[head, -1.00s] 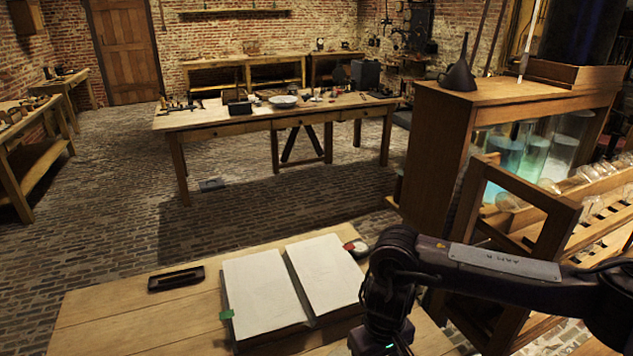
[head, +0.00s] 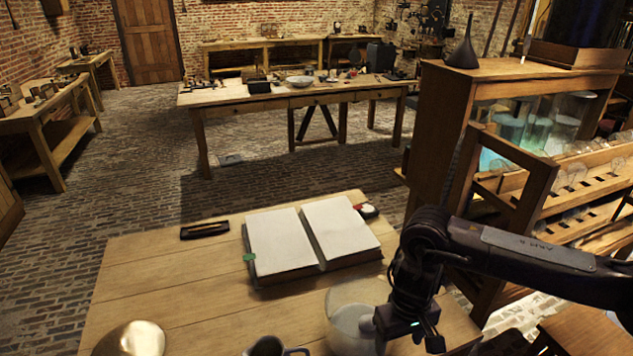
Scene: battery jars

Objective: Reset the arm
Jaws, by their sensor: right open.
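My right arm comes in from the right edge, and my right gripper (head: 408,338) hangs down at the lower right over the near wooden table (head: 160,270). Its jaws are open. It is close beside a glass jar (head: 350,310) with pale contents, whose lower part is cut by the bottom edge; I cannot tell whether they touch. My left arm and gripper are not in view.
An open book (head: 312,238) lies on the near table, with a dark tray (head: 204,230) to its left. A brass dome (head: 130,339) and a dark jug (head: 268,346) are at the bottom edge. A wooden cabinet (head: 438,140) with jars and a rack stands right.

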